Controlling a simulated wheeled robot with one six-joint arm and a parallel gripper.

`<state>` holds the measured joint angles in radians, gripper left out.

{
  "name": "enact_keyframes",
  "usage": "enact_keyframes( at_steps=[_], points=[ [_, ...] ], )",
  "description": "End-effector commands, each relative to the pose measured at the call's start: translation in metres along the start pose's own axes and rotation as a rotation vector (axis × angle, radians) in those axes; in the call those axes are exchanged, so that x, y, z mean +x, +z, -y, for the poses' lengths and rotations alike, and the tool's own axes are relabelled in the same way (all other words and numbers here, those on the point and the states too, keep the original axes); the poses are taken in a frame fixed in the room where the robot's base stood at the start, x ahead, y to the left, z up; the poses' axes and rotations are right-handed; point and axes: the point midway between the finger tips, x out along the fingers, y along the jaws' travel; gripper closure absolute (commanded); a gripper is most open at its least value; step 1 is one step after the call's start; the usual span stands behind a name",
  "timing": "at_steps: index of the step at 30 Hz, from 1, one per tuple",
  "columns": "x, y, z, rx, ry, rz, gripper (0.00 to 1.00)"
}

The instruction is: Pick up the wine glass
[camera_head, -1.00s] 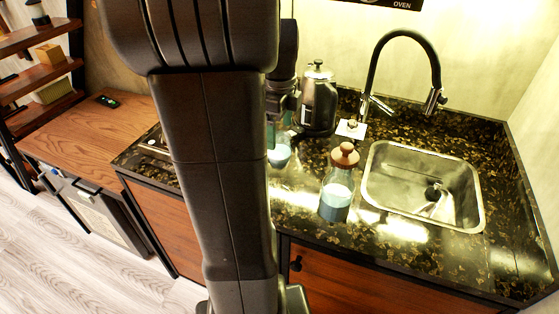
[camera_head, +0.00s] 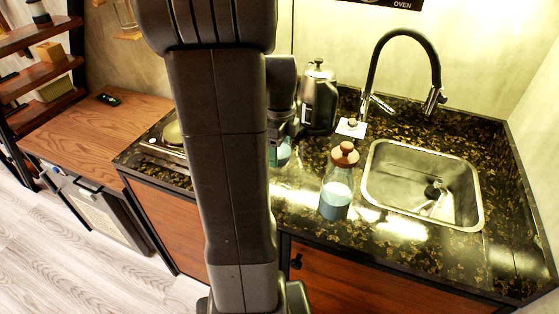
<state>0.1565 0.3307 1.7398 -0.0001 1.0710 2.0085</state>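No wine glass shows clearly. A clear vessel with pale blue contents (camera_head: 284,154) stands on the dark counter, mostly hidden behind my arm. I cannot tell whether it is the wine glass. My wrist shows just right of the big arm link, above and close to this vessel. My gripper (camera_head: 285,128) is only partly visible as dark shapes there. Its fingertips are hidden or too small to make out, so I cannot tell if it is open or touching the vessel.
A corked bottle with blue liquid (camera_head: 337,186) stands left of the steel sink (camera_head: 376,190). A metal kettle (camera_head: 319,100) is behind, near a black tap (camera_head: 437,70). A pan (camera_head: 173,133) is on the hob. The wooden top (camera_head: 95,130) at left is mostly clear.

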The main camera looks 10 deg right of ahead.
Motion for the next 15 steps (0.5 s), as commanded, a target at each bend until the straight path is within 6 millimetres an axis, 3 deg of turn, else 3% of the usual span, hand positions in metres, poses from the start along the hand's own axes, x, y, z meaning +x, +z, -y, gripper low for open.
enact_keyframes(
  at_steps=[1, 5, 15],
  points=[
    [-0.0001, 0.0, 0.0, 0.0, 0.0, 0.0, 0.48],
    [-0.0002, 0.0, 0.0, 0.0, 0.0, 0.0, 0.74],
    [-0.0022, 0.0001, 0.0004, 0.0, -0.001, 0.0, 0.75]
  ],
)
